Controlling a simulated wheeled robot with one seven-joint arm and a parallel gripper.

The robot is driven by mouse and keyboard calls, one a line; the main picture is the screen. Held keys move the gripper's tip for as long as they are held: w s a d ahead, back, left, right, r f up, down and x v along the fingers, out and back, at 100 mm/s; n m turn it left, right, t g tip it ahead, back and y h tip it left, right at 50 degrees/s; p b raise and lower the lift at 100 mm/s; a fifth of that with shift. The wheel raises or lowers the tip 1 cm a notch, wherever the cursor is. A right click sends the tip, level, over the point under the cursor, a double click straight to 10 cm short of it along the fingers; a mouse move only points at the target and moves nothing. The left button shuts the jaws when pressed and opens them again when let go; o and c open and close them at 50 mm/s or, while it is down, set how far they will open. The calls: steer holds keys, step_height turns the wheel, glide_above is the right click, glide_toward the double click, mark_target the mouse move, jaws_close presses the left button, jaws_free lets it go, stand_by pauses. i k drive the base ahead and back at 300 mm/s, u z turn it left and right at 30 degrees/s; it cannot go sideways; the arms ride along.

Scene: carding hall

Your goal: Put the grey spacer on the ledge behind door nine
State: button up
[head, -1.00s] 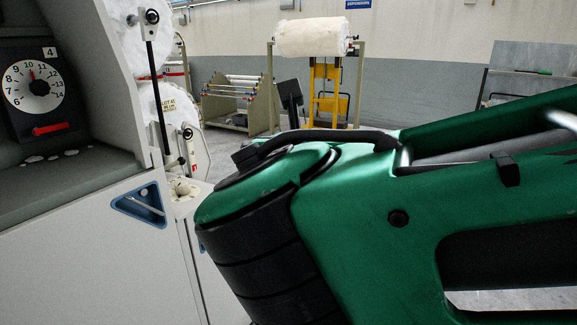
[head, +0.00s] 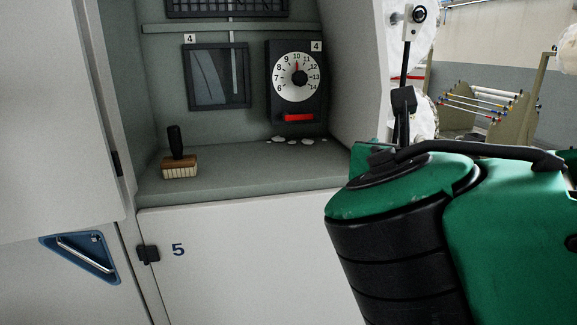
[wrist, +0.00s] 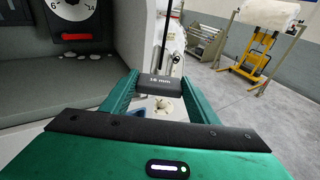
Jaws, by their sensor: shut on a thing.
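In the wrist view my gripper (wrist: 160,84) is shut on a dark grey spacer (wrist: 160,83) marked "16 mm", held between its two green fingers. Door nine cannot be made out.
A wooden brush (head: 180,168) with a dark handle stands on the shelf. A dial (head: 298,77) and a dark panel (head: 217,77) are on the bay's back wall. A blue recessed handle (head: 84,255) is at lower left. In the wrist view, open floor (wrist: 235,100) lies to the right.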

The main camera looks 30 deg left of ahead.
mark_target(230, 166)
steer(key=u, duration=0.6)
steer(key=i, duration=1)
steer(key=u, duration=0.5)
